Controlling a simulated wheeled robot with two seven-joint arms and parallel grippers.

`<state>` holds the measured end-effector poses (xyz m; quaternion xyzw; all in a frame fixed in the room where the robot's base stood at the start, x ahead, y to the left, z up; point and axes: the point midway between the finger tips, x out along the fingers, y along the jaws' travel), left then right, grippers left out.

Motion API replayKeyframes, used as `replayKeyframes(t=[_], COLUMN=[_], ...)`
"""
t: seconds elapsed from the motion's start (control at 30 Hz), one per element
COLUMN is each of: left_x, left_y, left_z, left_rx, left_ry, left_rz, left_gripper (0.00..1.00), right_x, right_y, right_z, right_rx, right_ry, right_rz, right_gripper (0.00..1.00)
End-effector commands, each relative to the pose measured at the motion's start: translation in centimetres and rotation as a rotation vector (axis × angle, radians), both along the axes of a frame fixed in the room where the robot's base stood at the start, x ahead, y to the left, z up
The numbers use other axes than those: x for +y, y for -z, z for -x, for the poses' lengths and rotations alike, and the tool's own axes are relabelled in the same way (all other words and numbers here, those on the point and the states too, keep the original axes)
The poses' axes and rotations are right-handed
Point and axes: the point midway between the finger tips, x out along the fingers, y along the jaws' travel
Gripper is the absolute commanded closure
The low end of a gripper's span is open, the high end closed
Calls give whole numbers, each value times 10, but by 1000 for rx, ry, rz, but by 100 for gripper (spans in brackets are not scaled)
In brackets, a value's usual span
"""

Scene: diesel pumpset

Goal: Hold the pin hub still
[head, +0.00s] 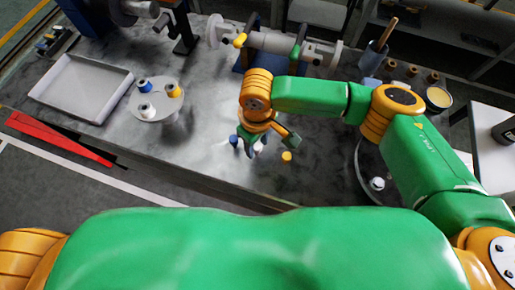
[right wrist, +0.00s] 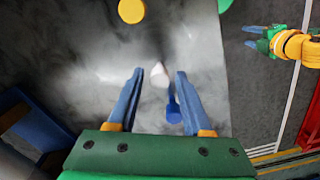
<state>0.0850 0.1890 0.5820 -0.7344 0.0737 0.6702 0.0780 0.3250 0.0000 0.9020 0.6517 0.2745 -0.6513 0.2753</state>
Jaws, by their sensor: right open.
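A pale round hub (head: 148,108) with several pin ends capped white, blue and yellow stands at the left of the grey bench; I take it as the pin hub. My right gripper (head: 268,146) is well to its right, pointing down over the bench, open. In the right wrist view its two blue fingers (right wrist: 154,88) stand apart on either side of a small white piece (right wrist: 160,75). A blue piece (right wrist: 173,108) lies by the right finger. I cannot tell whether the fingers touch either piece. My left gripper (right wrist: 250,37) shows open in the right wrist view, away from the bench.
A yellow round piece (head: 287,156) lies just right of my right gripper. A white tray (head: 60,102) lies left of the hub. A shaft assembly (head: 270,42) stands behind my right arm. A round plate (head: 366,172) is partly hidden by that arm. The bench between hub and gripper is clear.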

Motion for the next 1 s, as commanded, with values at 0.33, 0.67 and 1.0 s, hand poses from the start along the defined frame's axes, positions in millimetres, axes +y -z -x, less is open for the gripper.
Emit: replayKeyframes(t=[0.33, 0.67, 1.0], left_x=[0, 0, 0], left_y=[-1, -10, -9], left_z=[-1, -1, -1], left_rx=[-2, -2, -2], left_ry=[0, 0, 0], left_rz=[0, -1, -1], left_gripper=[50, 50, 50], right_x=[0, 0, 0], right_y=[-1, -2, -1], right_z=[0, 0, 0], right_rx=[0, 1, 0], right_ry=[0, 0, 0], right_rz=[0, -1, 0], right_gripper=[50, 50, 50])
